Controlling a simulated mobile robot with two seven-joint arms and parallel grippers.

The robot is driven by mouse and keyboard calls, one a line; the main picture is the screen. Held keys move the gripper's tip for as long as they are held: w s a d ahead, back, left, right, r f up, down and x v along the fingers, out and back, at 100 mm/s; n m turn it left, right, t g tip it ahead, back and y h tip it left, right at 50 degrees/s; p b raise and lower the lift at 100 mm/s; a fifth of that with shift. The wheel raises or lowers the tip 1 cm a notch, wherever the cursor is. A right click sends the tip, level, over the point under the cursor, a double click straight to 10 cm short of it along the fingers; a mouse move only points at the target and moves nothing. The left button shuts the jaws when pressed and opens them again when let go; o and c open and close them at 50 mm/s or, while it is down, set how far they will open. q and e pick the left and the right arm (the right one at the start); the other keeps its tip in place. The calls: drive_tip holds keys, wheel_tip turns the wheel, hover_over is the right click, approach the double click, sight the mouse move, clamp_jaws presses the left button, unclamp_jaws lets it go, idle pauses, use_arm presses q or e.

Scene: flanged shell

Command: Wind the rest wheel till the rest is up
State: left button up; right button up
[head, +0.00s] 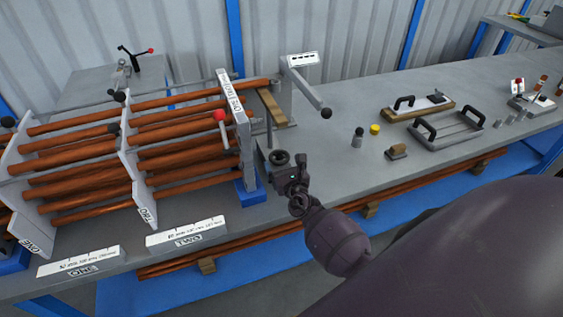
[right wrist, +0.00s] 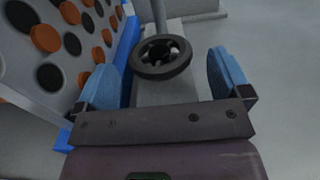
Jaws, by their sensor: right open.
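The rest wheel is a dark handwheel (head: 280,157) on a grey block at the bench's front edge. It also shows in the right wrist view as a dark ring (right wrist: 162,57) with an open middle. The rest looks to be the wooden bar (head: 271,108) on a thin grey post behind the wheel. My right gripper (head: 288,176) is at the wheel's near side. In the right wrist view its blue fingers are spread wide, one on each side of the wheel, with nothing gripped; contact is not clear. My left gripper is out of view.
A rack of copper-coloured bars (head: 180,150) with upright plates stands close left of the wheel. A lever with a black knob (head: 326,113) juts out behind it. A tray with black handles (head: 446,131) lies to the right. Bench between is mostly clear.

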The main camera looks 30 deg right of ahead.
drive_tip(key=shift+w+d, duration=0.15)
drive_tip(key=shift+w, duration=0.45)
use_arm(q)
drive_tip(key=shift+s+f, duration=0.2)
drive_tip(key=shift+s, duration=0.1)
use_arm(e)
drive_tip(key=shift+w, duration=0.1)
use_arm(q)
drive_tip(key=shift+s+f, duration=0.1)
use_arm(e)
drive_tip(key=c, duration=0.9)
drive_tip(key=shift+w+r+m+h+p, duration=0.1)
drive_tip(key=shift+r+m+h+p, duration=0.15)
drive_tip(key=shift+m+h+p, duration=0.4)
drive_tip(key=shift+a+g+h, duration=0.2)
drive_tip(key=shift+g+h, duration=0.2)
drive_tip(key=shift+h, duration=0.15)
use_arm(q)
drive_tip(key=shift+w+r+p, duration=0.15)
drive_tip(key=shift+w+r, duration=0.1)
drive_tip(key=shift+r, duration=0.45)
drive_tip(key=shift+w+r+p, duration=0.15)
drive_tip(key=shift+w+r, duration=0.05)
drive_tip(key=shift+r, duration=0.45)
use_arm(e)
drive_tip(key=shift+f+m+g+h, duration=0.25)
drive_tip(key=shift+m+g+h, duration=0.25)
drive_tip(key=shift+m+h, duration=0.55)
